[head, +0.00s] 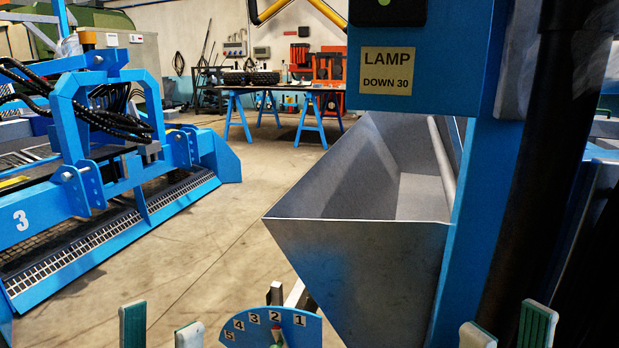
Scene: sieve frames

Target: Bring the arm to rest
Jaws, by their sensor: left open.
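My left gripper (161,332) shows at the bottom left edge as two upright, pale-and-green fingertips standing apart, with nothing between them. My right gripper (507,333) shows at the bottom right edge, its two fingertips also apart with nothing visible between them. The rest of both grippers is cut off by the lower edge. A blue dial (260,327) numbered 1 to 5 shows between them at the bottom.
A grey metal hopper (350,255) fills the middle right, beside a blue post (480,200). A plate (386,71) reads "LAMP DOWN 30". A blue machine (90,190) marked 3 stands at left. A workbench (290,88) stands behind. Concrete floor (225,240) between is clear.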

